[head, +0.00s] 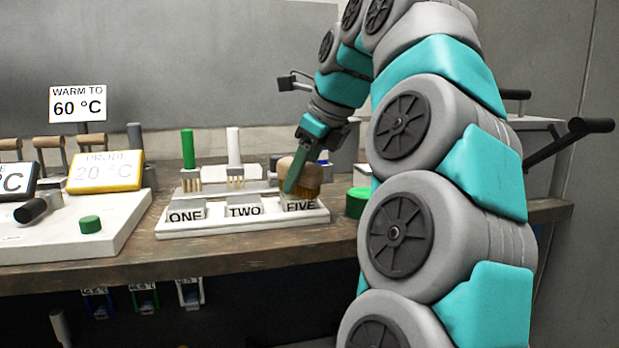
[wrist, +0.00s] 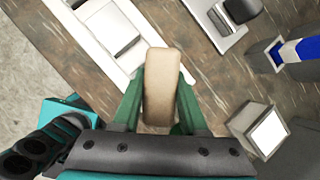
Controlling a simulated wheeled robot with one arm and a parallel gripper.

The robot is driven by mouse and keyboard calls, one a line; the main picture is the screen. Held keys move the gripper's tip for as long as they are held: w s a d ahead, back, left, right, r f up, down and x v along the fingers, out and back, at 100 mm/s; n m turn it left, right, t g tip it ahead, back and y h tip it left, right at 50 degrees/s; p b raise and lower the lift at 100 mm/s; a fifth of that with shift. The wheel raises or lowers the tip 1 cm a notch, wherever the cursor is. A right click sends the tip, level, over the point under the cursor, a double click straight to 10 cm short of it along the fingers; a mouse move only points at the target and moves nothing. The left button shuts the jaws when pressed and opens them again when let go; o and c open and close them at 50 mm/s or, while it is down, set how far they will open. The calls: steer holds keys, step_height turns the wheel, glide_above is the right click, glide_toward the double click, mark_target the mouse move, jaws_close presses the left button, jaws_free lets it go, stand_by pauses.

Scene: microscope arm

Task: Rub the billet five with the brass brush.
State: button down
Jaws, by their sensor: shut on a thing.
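My gripper (head: 300,182) is shut on the brass brush (head: 312,176), which has a tan wooden back and golden bristles pointing down. The bristles are right over billet five (head: 300,206), a pale block labelled FIVE at the right end of the white tray (head: 240,222). They appear to meet its top, but exact contact is hard to tell. In the wrist view, the brush's wooden back (wrist: 161,82) sits between the green fingers (wrist: 160,112) and hides the bristles and billet five. Billets ONE (head: 186,211) and TWO (head: 244,209) sit left in the tray.
Brushes with a green handle (head: 188,150) and a white handle (head: 233,146) stand behind the tray. A green cylinder (head: 357,203) is close on the right. The wooden bench's front edge (head: 200,255) is near.

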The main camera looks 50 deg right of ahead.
mark_target(280, 176)
steer(key=shift+w+a+f+b, duration=0.1)
steer(key=shift+w+a+b, duration=0.1)
steer(key=shift+w+a, duration=0.4)
steer(key=shift+w+a+b, duration=0.15)
steer(key=shift+w+a, duration=0.15)
steer(key=shift+a, duration=0.55)
steer(key=shift+s+r+p, duration=0.2)
steer(key=shift+r+p, duration=0.9)
steer(key=shift+r, duration=0.45)
steer(key=shift+a, duration=0.1)
